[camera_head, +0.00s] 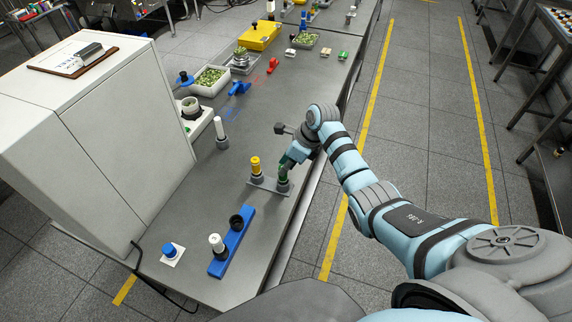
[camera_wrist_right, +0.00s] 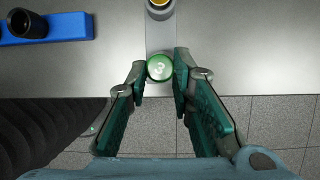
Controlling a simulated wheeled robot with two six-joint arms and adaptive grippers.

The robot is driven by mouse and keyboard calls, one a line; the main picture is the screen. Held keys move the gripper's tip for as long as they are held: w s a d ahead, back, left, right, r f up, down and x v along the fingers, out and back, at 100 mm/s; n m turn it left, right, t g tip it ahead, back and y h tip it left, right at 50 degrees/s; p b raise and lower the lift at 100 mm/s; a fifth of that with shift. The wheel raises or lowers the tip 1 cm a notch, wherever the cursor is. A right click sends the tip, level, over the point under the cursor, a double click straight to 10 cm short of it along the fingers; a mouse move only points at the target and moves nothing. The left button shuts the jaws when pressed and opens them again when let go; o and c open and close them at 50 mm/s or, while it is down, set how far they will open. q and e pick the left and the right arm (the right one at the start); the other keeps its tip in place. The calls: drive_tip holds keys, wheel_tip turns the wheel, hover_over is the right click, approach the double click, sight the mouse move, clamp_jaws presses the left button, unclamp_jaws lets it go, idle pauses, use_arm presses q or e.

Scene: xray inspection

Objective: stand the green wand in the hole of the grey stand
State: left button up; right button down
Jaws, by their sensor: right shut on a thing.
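The grey stand (camera_head: 269,184) is a flat plate with two round holders on the grey table. A yellow wand (camera_head: 255,165) stands upright in its left holder. My right gripper (camera_head: 287,168) is over the right holder and shut on the green wand (camera_head: 283,173). The wand's round green top shows between the fingertips (camera_wrist_right: 160,75) in the right wrist view (camera_wrist_right: 160,67). The wand looks upright at the right holder; its lower end is hidden, so I cannot tell how deep it sits. My left gripper is not in view.
A blue rack (camera_head: 228,248) in front holds a white wand (camera_head: 217,243) and a black cup (camera_head: 236,222). A blue button (camera_head: 170,249) sits on a white plate. Another white wand (camera_head: 220,127) stands behind, near the large white cabinet (camera_head: 90,120). The table's right edge is close to the stand.

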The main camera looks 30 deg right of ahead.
drive_tip(key=shift+f, duration=0.1)
drive_tip(key=c, duration=1.3)
unclamp_jaws()
